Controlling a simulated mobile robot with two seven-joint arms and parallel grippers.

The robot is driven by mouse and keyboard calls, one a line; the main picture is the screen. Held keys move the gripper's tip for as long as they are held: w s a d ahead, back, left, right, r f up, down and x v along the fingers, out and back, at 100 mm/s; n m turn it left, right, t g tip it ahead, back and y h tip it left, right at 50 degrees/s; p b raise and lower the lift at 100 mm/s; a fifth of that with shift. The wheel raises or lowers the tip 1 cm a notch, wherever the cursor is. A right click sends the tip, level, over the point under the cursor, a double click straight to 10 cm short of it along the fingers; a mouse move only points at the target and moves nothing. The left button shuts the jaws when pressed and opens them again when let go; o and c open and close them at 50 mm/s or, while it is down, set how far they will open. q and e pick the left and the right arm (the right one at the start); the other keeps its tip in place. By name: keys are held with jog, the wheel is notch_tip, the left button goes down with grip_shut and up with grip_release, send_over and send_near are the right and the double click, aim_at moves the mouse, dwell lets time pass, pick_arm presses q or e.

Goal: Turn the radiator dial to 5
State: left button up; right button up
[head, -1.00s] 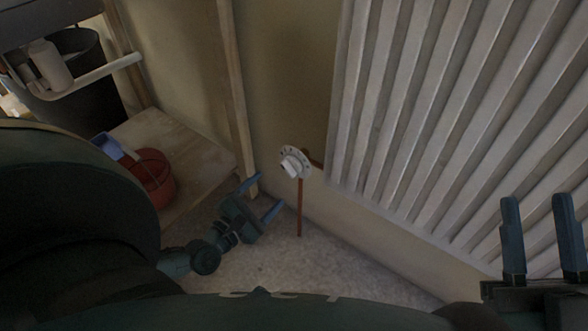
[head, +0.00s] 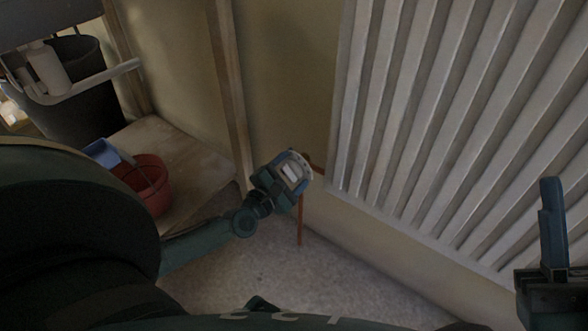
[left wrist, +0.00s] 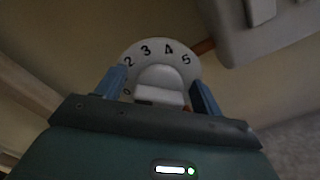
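The radiator dial is a white round plate (head: 304,161) with a raised white knob (head: 292,173), low by the wall left of the radiator (head: 420,120). In the left wrist view the plate (left wrist: 147,50) shows the numbers 2, 3, 4 and 5 around its upper edge. My left gripper (head: 285,175) is at the dial. In the left wrist view its blue fingers stand on either side of the knob (left wrist: 160,80), with a small gap on each side. The knob's pointer mark cannot be made out. My right gripper (head: 569,225) is away at the right edge, one finger in view.
A copper pipe (head: 300,225) runs down from the dial to the floor. A wooden post (head: 229,100) stands to the left. A black bin (head: 75,105) stands behind.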

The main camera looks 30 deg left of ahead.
pick_arm(q)
jog(key=c, duration=0.9)
